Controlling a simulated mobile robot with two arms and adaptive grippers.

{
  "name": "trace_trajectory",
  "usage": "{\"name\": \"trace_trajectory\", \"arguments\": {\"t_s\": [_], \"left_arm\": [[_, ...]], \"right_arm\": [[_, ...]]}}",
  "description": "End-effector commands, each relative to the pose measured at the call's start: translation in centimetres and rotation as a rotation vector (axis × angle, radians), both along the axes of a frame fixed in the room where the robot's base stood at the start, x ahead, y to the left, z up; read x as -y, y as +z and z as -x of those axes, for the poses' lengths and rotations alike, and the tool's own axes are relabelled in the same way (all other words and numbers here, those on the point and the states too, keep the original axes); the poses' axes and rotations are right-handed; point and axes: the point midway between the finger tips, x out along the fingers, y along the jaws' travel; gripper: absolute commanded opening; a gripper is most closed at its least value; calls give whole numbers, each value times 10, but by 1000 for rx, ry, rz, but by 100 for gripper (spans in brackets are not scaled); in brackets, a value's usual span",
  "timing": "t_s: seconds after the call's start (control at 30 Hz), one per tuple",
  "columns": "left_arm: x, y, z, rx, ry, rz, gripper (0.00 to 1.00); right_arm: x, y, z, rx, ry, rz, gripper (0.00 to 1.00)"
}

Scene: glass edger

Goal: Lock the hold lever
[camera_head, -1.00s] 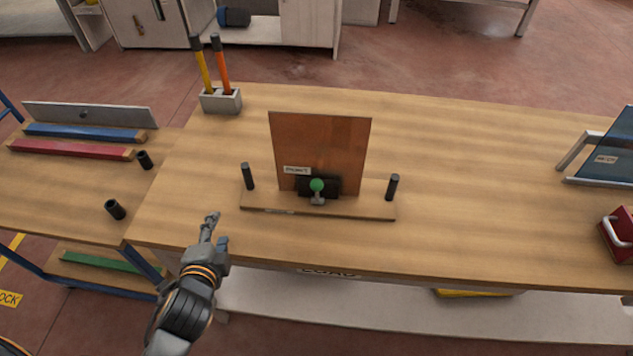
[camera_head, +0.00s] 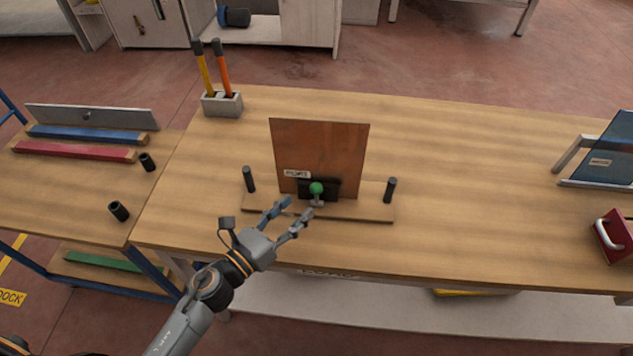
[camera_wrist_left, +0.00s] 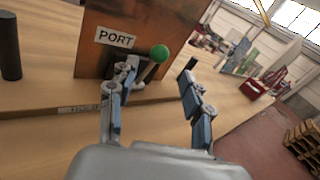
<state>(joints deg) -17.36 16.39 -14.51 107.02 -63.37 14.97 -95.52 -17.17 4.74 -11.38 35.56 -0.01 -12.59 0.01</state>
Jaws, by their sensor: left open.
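The hold lever (camera_head: 316,189) has a green ball knob on a short metal stem. It stands at the front of a brown panel (camera_head: 322,150) labelled PORT, on a wooden base board (camera_head: 355,208). My left gripper (camera_head: 298,207) is open, just in front and to the left of the lever, with its fingers pointing at it. In the left wrist view the green knob (camera_wrist_left: 160,53) shows beyond and between the two open fingers (camera_wrist_left: 157,88). The fingers appear apart from the knob. My right gripper is not in view.
Black posts (camera_head: 249,179) and (camera_head: 390,189) stand at both ends of the base board. A holder (camera_head: 222,105) with two handled tools stands at the back left. A red block with a handle (camera_head: 614,238) is at the right. The table between is clear.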

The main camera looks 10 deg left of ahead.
Motion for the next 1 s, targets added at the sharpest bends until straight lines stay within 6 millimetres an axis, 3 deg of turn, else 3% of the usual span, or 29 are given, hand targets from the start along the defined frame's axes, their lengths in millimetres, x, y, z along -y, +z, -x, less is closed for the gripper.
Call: {"name": "trace_trajectory", "arguments": {"t_s": [0.2, 0.4, 0.83, 1.0], "left_arm": [[25, 4, -41, 1, 3, 4, 50], [39, 2, -63, -1, 2, 3, 50], [44, 0, -70, -1, 2, 3, 50], [44, 0, -70, -1, 2, 3, 15]], "right_arm": [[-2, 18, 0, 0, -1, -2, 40], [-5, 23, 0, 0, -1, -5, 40], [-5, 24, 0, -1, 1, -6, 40], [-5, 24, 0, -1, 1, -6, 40]]}}
